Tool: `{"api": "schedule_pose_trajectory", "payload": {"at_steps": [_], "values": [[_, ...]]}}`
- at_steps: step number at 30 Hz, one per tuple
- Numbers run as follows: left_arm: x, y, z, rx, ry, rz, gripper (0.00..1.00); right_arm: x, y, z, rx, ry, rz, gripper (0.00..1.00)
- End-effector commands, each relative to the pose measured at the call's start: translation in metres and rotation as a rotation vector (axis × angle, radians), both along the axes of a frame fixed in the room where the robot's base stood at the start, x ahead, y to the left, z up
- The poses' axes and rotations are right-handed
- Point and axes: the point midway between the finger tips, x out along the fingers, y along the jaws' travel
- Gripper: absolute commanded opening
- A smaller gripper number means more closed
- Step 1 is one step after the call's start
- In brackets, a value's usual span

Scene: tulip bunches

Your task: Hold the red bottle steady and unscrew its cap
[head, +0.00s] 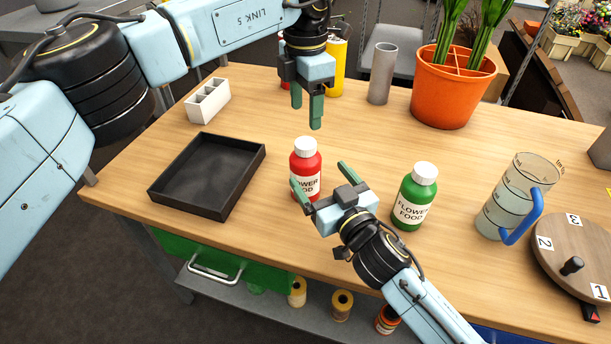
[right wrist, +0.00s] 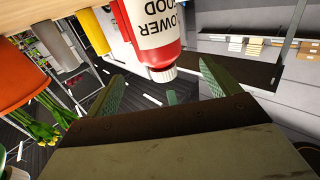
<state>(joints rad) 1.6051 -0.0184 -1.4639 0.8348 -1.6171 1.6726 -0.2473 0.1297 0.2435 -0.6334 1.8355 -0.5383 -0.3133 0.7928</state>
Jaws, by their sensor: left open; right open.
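The red bottle (head: 306,168) stands upright on the table, with a white cap (head: 305,146) on top and a "flower food" label. My left gripper (head: 306,112) is open and empty, pointing down above and behind the cap in the head view. My right gripper (head: 325,180) is open at the front right of the bottle; one finger overlaps its lower label, the other is to its right. The right wrist view shows the bottle (right wrist: 155,30) upside down in the picture, ahead of the open fingers (right wrist: 162,85); whether they touch it cannot be told.
A green bottle (head: 415,195) stands right of my right gripper. A black tray (head: 208,212) is at the left, a white divided holder (head: 208,106) behind it. A grey cylinder (head: 382,73), yellow container (head: 337,68) and orange pot (head: 452,98) stand behind. A blue-handled jug (head: 512,205) is at the right.

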Motion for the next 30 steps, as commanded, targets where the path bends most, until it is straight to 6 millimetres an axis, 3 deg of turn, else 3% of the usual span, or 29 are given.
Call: {"api": "schedule_pose_trajectory", "payload": {"at_steps": [2,9,15,27,30], "values": [[0.0,0.0,0.0,0.0,0.0,0.0,0.59,-0.001,0.001,-0.018,0.001,0.006,-0.001,0.88],[0.0,0.0,0.0,0.0,0.0,0.0,0.59,0.042,0.021,-0.015,-0.001,-0.003,0.001,0.88],[0.0,0.0,0.0,0.0,0.0,0.0,0.59,0.061,0.03,-0.015,0.0,-0.001,0.0,0.88],[0.0,0.0,0.0,0.0,0.0,0.0,0.59,0.067,0.034,-0.015,0.0,-0.001,0.001,0.88],[0.0,0.0,0.0,0.0,0.0,0.0,0.59,0.067,0.034,-0.015,0.0,-0.001,0.001,0.78]]}}
